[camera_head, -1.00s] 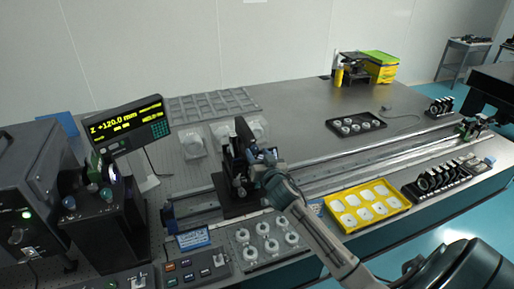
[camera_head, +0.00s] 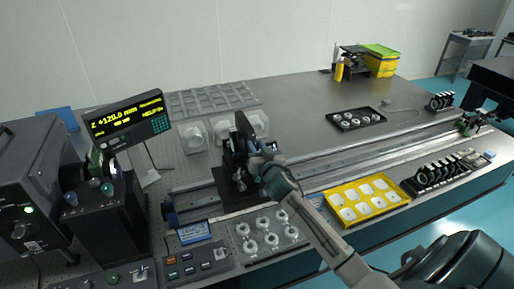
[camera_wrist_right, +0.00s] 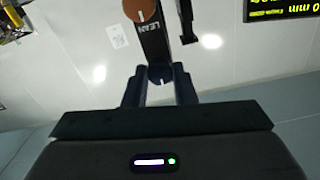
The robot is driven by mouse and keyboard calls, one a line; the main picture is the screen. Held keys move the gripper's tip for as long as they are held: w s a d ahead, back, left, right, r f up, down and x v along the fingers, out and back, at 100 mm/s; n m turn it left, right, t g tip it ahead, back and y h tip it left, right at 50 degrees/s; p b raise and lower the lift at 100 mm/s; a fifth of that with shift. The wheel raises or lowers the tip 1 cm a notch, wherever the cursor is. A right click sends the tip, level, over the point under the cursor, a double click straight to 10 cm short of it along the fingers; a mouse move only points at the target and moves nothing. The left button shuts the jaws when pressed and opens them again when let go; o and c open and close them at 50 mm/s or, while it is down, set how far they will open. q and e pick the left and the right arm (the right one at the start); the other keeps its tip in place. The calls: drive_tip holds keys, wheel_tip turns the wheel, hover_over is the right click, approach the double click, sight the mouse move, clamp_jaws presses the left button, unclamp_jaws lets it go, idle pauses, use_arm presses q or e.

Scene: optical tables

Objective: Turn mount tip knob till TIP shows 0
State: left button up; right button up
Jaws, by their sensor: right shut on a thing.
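The dark mount (camera_head: 240,150) stands upright on a carriage on the long rail. My right gripper (camera_head: 266,161) reaches it from the right side. In the right wrist view, the two fingers of my right gripper (camera_wrist_right: 160,88) are shut on a small dark knob (camera_wrist_right: 160,73) at the end of the mount's dark arm. That arm bears the word LEAN (camera_wrist_right: 153,28), and an orange-brown knob (camera_wrist_right: 140,10) sits above it. The readout display (camera_head: 126,122) shows Z +120.0 mm in yellow; its smaller lines are too small to read. My left gripper is not in view.
A yellow tray (camera_head: 337,212) with white parts lies right of the mount. A clear holder with several round parts (camera_head: 270,232) lies in front. The control box (camera_head: 187,266) is front left. The rail (camera_head: 345,165) runs right.

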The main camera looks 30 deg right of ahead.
drive_tip(key=n, duration=0.4)
drive_tip(key=shift+n, duration=0.4)
drive_tip(key=n, duration=0.3)
drive_tip(key=shift+n+p, duration=0.3)
drive_tip(key=shift+p, duration=0.05)
drive_tip(key=shift+n+p, duration=0.35)
drive_tip(key=shift+n, duration=1.05)
drive_tip(key=shift+f, duration=0.1)
drive_tip(key=o, duration=1)
